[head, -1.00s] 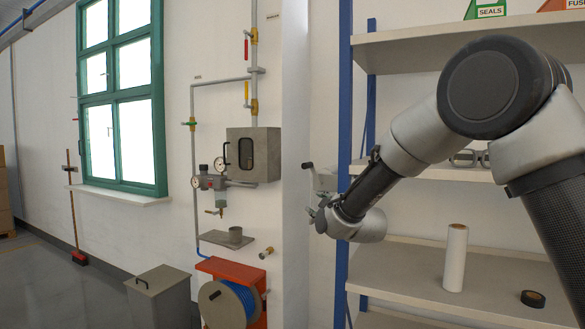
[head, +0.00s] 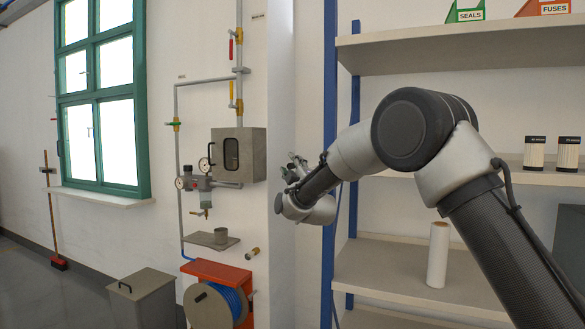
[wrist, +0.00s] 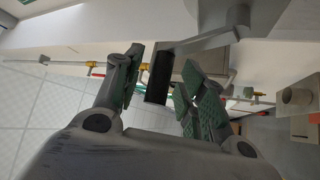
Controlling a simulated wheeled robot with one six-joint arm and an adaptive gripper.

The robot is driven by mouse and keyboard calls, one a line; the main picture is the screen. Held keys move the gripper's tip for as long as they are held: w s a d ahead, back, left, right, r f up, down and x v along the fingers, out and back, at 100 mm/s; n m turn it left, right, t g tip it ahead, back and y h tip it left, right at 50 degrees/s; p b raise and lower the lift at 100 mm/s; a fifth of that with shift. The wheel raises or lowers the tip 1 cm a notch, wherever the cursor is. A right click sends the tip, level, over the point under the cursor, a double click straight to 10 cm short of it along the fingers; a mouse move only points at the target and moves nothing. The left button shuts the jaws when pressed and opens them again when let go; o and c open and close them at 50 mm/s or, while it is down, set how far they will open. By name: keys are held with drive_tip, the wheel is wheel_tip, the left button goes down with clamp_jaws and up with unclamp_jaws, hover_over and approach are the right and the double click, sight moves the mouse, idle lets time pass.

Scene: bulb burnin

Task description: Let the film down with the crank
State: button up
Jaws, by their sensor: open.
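The crank shows in the wrist view as a pale grey arm (wrist: 205,40) with a black handle (wrist: 160,76). My gripper (wrist: 163,68) is open, with its green-padded fingers on either side of the black handle. I cannot tell whether either pad touches it. In the head view my gripper (head: 293,165) is small, in front of the white wall edge left of the blue shelf post. The crank cannot be made out clearly there, among the gripper parts. I cannot identify the film in either view.
A shelf (head: 400,275) with a white roll (head: 437,255) stands right of my gripper. To the left are a grey box (head: 238,155) with pipes and gauges, a small ledge (head: 212,240), and a red hose reel (head: 218,272). A green-framed window (head: 97,100) is further left.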

drive_tip(key=shift+r, duration=0.1)
drive_tip(key=shift+c, duration=0.2)
clamp_jaws()
drive_tip(key=shift+d+m, duration=0.1)
drive_tip(key=shift+m, duration=0.2)
drive_tip(key=s+d+f+m+t+h, duration=0.1)
drive_tip(key=d+m+h, duration=0.5)
drive_tip(key=m+h, duration=1.3)
drive_tip(key=shift+s+d+m+t, duration=0.15)
drive_tip(key=shift+s+m+t, duration=0.5)
drive_tip(key=shift+m+t, duration=0.95)
drive_tip(key=shift+m, duration=0.4)
